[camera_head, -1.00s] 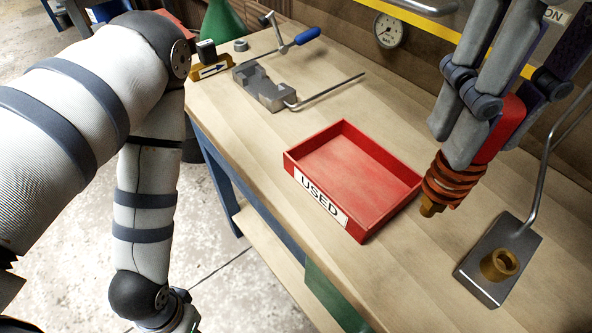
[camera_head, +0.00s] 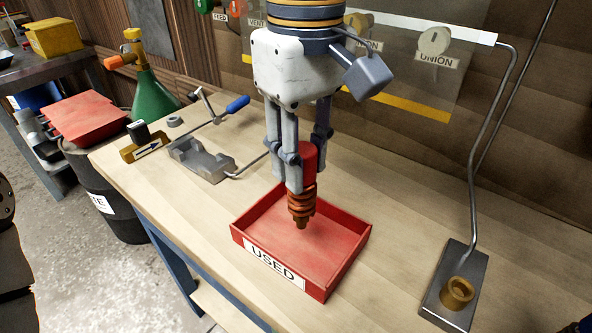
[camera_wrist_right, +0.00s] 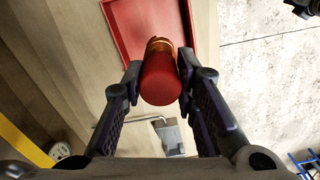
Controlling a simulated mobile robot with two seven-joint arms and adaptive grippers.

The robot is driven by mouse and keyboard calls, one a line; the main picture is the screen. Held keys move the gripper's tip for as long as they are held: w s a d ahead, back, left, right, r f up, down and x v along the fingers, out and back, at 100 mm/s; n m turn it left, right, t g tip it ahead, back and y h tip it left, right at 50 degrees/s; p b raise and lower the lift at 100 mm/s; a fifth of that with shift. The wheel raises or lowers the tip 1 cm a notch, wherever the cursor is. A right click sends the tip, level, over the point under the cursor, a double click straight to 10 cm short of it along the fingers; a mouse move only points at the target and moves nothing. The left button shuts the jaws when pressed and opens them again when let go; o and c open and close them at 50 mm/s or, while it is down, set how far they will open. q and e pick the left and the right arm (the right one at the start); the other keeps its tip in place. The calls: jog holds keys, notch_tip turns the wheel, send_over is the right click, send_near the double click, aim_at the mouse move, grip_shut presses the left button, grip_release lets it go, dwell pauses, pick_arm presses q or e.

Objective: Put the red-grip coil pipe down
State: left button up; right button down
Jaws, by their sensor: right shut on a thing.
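The red-grip coil pipe has a red grip (camera_head: 308,160), a copper coil and a brass tip pointing down. My right gripper (camera_head: 302,180) is shut on the red grip and holds the pipe roughly upright over the red tray labelled USED (camera_head: 330,280). The tip appears above the tray's floor; I cannot tell the exact gap. In the right wrist view the fingers (camera_wrist_right: 160,85) clasp the red grip (camera_wrist_right: 160,82) from both sides, with part of the tray (camera_wrist_right: 125,40) beyond it. The tray looks empty. My left gripper is out of view.
A metal block with a brass socket (camera_head: 457,293) and a bent pipe stands at the right. A grey clamp fixture (camera_head: 203,160) and a blue-handled tool (camera_head: 237,104) lie behind the tray at left. A green funnel-shaped container (camera_head: 152,98) stands farther back. Bench wood between tray and block is clear.

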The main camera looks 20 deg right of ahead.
jog(key=shift+w+d+f, duration=0.1)
jog(key=shift+w+f, duration=0.2)
jog(key=shift+f, duration=0.75)
jog(key=shift+w+f, duration=0.25)
jog(key=shift+f, duration=0.9)
jog(key=c, duration=1.3)
grip_release()
jog(key=shift+f, duration=0.1)
notch_tip(320, 180, up, 12)
jog(key=shift+r, duration=0.2)
